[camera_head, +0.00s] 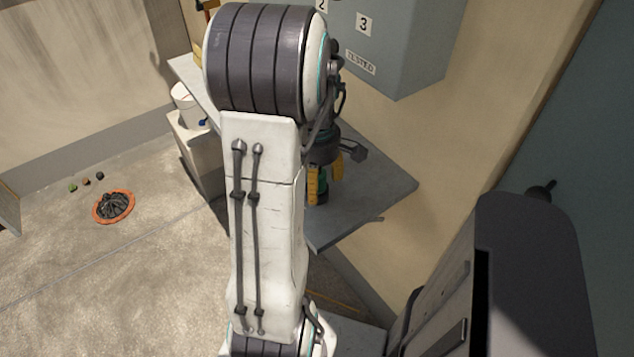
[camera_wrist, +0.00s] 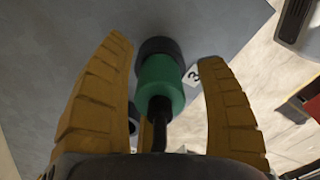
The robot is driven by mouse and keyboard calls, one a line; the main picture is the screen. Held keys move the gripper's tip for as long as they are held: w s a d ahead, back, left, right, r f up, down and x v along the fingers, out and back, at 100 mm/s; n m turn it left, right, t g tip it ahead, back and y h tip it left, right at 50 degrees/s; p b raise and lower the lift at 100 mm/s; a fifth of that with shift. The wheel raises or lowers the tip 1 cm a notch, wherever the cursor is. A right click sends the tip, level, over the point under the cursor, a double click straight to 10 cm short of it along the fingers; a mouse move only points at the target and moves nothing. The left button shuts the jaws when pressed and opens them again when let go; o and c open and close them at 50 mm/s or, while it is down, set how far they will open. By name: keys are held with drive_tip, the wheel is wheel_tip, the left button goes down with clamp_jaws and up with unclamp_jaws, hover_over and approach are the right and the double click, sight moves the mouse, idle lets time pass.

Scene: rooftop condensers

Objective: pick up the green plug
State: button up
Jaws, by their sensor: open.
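The green plug (camera_wrist: 160,80) has a green body, a black end and a black cable that runs back toward my palm. In the wrist view it lies between the two yellow fingers of my gripper (camera_wrist: 168,75), with a visible gap on each side. In the head view my gripper (camera_head: 325,183) is over the grey shelf, and the plug (camera_head: 321,184) shows as a dark green bit between its fingers, partly hidden. A small white tag marked 3 (camera_wrist: 191,76) is beside the plug. I cannot tell whether the plug touches the shelf.
The grey shelf (camera_head: 395,187) juts from the wall below a grey box (camera_head: 400,50) marked 2, 3 and TESTED. A white bucket (camera_head: 184,105) stands at the left. An orange-rimmed dish of dark stuff (camera_head: 113,206) and small balls lie on open floor.

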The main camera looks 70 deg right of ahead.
clamp_jaws()
idle(0.6)
drive_tip(key=shift+r, duration=0.1)
